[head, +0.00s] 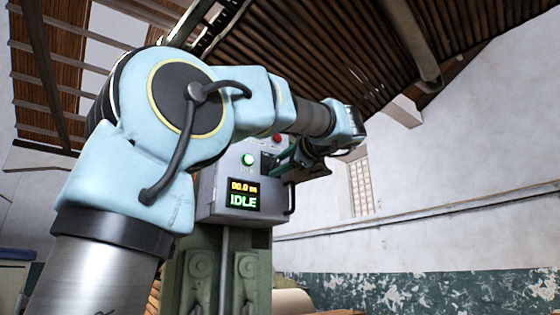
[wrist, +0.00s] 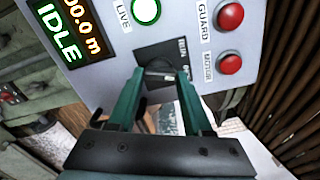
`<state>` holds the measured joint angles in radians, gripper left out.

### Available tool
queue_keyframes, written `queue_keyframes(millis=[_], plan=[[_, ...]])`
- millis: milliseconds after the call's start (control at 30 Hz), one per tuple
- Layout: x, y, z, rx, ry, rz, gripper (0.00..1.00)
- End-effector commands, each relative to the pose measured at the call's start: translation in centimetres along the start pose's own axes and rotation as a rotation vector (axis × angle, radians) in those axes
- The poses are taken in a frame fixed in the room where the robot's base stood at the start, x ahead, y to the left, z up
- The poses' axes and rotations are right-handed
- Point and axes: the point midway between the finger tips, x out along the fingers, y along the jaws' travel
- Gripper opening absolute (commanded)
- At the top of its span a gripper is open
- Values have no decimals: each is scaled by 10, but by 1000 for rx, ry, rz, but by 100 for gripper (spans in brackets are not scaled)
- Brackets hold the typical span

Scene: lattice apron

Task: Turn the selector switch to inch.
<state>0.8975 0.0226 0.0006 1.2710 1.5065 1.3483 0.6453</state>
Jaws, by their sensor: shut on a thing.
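The selector switch (wrist: 160,70) sits on a small black plate on the grey control box (head: 225,205). In the wrist view its knob lies between the tips of my gripper (wrist: 163,78), which is shut on it. The plate carries small white lettering beside the knob; one word looks like RUN, and the rest is partly hidden by a finger. I cannot tell the knob's exact pointing direction. In the head view my gripper (head: 284,160) reaches the box's right side, and my arm partly hides the switch.
A lit display (head: 243,194) on the box reads 00.0 m and IDLE. A green-white LIVE lamp (wrist: 146,11) and red GUARD (wrist: 230,16) and MOTOR (wrist: 229,63) buttons are close to the switch. A dark handle (head: 290,198) sticks out at the box's right edge.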

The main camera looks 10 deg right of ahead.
Motion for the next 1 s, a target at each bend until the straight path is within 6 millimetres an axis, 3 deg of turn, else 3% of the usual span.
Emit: queue_keyframes(millis=[500, 1000], plan=[[0, 2, 0, 362, 0, 1, 0], [0, 4, 0, 444, 1, 2, 0]])
